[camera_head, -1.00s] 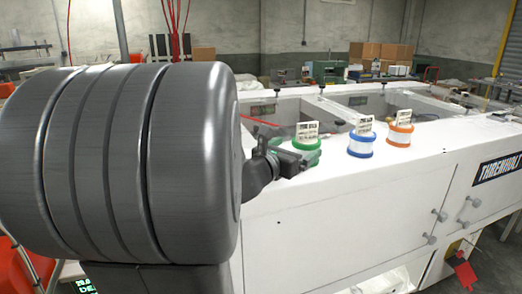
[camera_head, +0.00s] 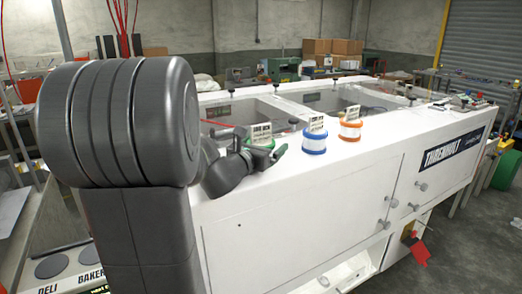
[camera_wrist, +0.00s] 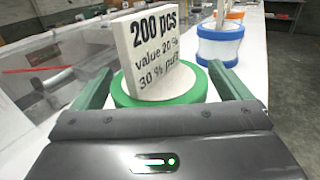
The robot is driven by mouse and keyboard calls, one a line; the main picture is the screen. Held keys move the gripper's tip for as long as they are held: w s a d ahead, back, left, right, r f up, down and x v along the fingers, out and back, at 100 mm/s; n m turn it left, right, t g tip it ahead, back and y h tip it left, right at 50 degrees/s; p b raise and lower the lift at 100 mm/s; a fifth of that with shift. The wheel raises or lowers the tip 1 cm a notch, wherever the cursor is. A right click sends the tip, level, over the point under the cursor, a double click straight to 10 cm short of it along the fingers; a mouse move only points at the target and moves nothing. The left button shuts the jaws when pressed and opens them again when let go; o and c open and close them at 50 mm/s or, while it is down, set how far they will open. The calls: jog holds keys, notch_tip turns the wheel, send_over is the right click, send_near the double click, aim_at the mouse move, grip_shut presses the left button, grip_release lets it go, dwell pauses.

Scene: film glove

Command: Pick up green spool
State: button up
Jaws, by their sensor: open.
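The green spool (camera_wrist: 165,101) stands upright on the white machine top in the wrist view, with a white printed card reading "200 pcs" standing on it. My gripper (camera_wrist: 160,84) is open, with one green finger on each side of the spool. I cannot tell whether the fingers touch it. In the head view my gripper (camera_head: 264,157) is at the green spool (camera_head: 260,147) and partly hides it; its card shows above. The blue spool (camera_head: 314,143) stands to its right, also in the wrist view (camera_wrist: 219,46).
An orange spool (camera_head: 350,131) stands beyond the blue one. The white machine (camera_head: 300,196) has open wells (camera_head: 235,110) behind the spools. A red tag (camera_head: 419,250) hangs low at the right.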

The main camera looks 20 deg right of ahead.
jog(key=c, duration=1.1)
jog(key=shift+c, duration=0.2)
jog(key=shift+r, duration=0.1)
